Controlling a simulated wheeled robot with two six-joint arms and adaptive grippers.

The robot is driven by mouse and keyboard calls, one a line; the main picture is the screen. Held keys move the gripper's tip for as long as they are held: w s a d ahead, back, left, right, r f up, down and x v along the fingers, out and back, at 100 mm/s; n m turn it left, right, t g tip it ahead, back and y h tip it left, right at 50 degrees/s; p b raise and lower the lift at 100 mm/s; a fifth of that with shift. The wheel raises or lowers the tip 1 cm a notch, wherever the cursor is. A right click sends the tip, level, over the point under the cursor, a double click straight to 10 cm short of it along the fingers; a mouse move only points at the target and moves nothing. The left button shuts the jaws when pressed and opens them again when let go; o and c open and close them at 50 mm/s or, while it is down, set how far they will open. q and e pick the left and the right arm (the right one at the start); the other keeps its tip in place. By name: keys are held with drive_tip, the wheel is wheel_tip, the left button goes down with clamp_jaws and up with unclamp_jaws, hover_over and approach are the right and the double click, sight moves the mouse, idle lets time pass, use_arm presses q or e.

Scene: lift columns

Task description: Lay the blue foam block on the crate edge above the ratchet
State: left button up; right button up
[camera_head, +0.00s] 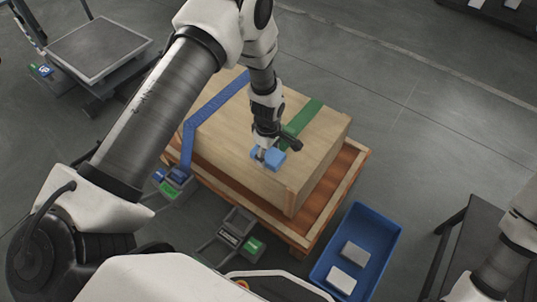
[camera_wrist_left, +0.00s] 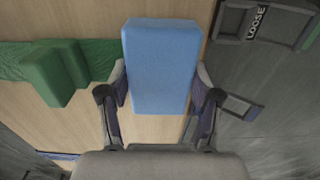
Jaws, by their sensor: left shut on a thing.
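The blue foam block (camera_head: 272,160) is between the fingers of my left gripper (camera_head: 261,153), which is shut on it. In the left wrist view the blue block (camera_wrist_left: 160,65) fills the space between the fingers, near the edge of the wooden crate (camera_head: 235,140). I cannot tell whether it touches the crate top. A grey ratchet unit (camera_head: 240,236) with a green patch is on the near side, below that edge. In the left wrist view a grey unit (camera_wrist_left: 262,22) marked "LOOSE" lies past the edge. My right gripper is out of view.
A green strap (camera_head: 304,117) crosses the crate top, with a green block (camera_wrist_left: 45,72) on it. A blue strap (camera_head: 215,103) crosses farther left, towards another grey unit (camera_head: 175,184). A blue bin (camera_head: 388,217) holding white blocks stands right of the pallet.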

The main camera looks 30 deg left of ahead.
sight(268, 153)
use_arm(q)
drive_tip(key=shift+f, duration=0.15)
drive_tip(key=o, duration=0.8)
wheel_tip(268, 153, up, 12)
drive_tip(key=r+p, duration=0.1)
drive_tip(key=p, duration=0.3)
drive_tip(key=s+f+m, duration=0.5)
drive_tip(key=s+m, duration=0.3)
drive_tip(key=s, duration=0.5)
drive_tip(key=s+f+m, duration=0.6)
drive_tip(key=s+m, duration=0.2)
drive_tip(key=s, duration=0.5)
drive_tip(key=shift+s+d+f, duration=0.15)
drive_tip(key=shift+s+d, duration=0.05)
